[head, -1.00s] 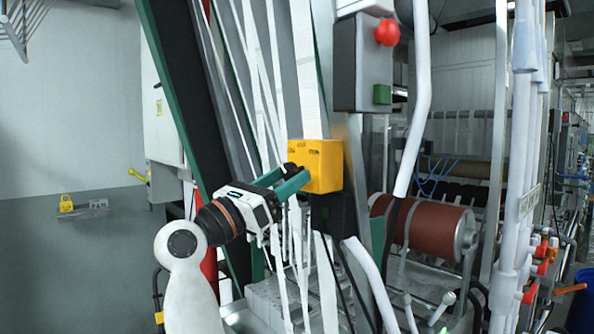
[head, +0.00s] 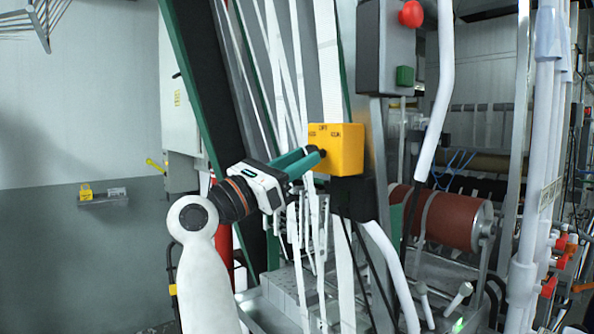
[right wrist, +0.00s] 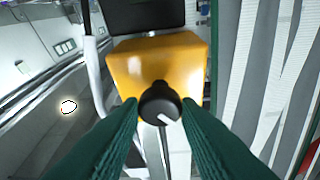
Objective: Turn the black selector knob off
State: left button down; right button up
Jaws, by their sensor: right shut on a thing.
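The yellow selector box (head: 342,149) is near the centre of the head view, with small labels along its upper part. The black selector knob (right wrist: 160,101) is on the box's face in the right wrist view, with a white pointer mark toward the lower right of that picture. In the head view the fingers mostly hide the knob. My right gripper (head: 318,157) is shut on the knob, and its two green fingers (right wrist: 159,118) flank it in the wrist view. My left gripper is not in view.
A grey control box with a red button (head: 411,14) and a green button (head: 405,75) stands above right. White webbing strips (head: 328,60) hang behind the gripper. A white pipe (head: 436,90) and a red-brown roller (head: 452,217) are to the right.

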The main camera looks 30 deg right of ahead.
jog(key=shift+w+r+m+g+y+b, duration=0.1)
jog(key=shift+m+g+y+b, duration=0.35)
jog(key=shift+m, duration=1.25)
jog(key=shift+w+r+m+g+y+b, duration=0.1)
jog(key=shift+m+g+b, duration=0.4)
jog(key=shift+m+g, duration=0.85)
jog(key=shift+w+m+g+y+b, duration=0.1)
jog(key=shift+m+g+y+b, duration=0.25)
jog(key=shift+m, duration=1.7)
jog(key=shift+g, duration=0.25)
jog(key=o, duration=0.8)
jog(key=shift+d, duration=0.1)
jog(key=shift+o, duration=0.9)
jog(key=shift+d+f, duration=0.1)
jog(key=shift+d, duration=0.15)
jog(key=b+v, duration=0.2)
jog(key=v, duration=1)
jog(key=shift+b, duration=0.4)
